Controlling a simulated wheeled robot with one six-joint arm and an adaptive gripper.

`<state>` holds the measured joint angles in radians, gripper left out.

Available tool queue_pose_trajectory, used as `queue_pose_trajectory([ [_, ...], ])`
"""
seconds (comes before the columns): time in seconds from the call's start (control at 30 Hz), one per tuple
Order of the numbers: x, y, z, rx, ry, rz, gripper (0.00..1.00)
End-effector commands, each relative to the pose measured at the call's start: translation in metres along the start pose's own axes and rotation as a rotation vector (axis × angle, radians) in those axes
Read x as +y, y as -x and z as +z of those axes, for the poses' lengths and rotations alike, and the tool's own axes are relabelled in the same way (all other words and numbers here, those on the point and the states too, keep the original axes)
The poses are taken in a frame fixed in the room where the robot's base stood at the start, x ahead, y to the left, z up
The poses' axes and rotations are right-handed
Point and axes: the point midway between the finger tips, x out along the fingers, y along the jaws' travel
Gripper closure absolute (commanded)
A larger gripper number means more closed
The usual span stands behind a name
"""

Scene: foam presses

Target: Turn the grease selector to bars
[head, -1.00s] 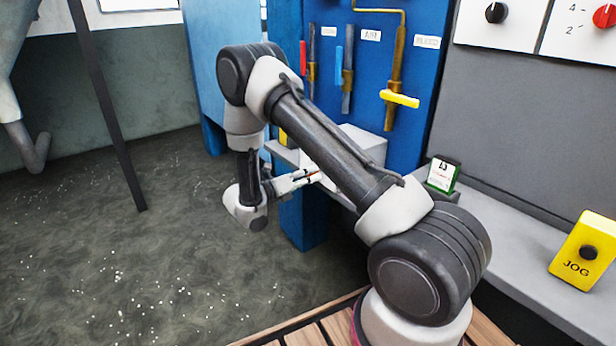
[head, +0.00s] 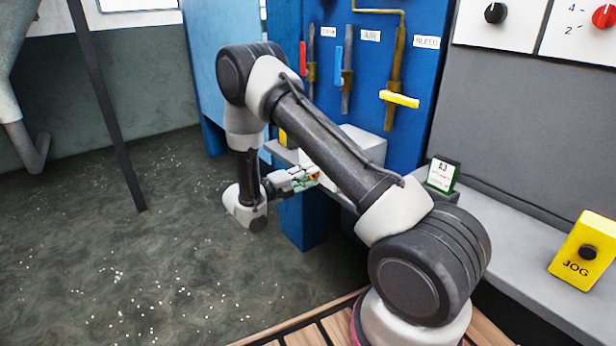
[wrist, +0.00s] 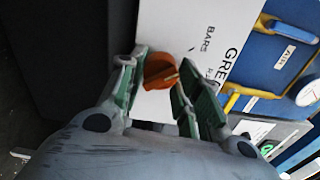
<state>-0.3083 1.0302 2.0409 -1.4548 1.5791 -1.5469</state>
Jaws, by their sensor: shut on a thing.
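The grease selector is an orange knob (wrist: 159,71) on a white panel (wrist: 190,25) in the wrist view. The panel is lettered "BARS" and "GRE…", with the rest cut off or covered. The lettering runs steeply tilted in this view. My gripper (wrist: 160,76) has its green-padded fingers on both sides of the knob and is shut on it. A ridge shows on the knob's face, but I cannot tell which mark it points to.
A blue panel (head: 362,75) behind carries red, blue and yellow (head: 399,99) valve handles. A small green-framed card (head: 442,174) and a yellow JOG box (head: 586,250) stand on the ledge at right. The speckled floor at left is clear.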

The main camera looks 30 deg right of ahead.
Motion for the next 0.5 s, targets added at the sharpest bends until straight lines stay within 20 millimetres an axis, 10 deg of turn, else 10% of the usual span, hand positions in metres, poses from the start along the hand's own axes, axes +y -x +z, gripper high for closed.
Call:
queue_pose_trajectory([
  [0.5,0.0000,0.0008,0.0011,-0.004,0.109,0.001,0.90],
])
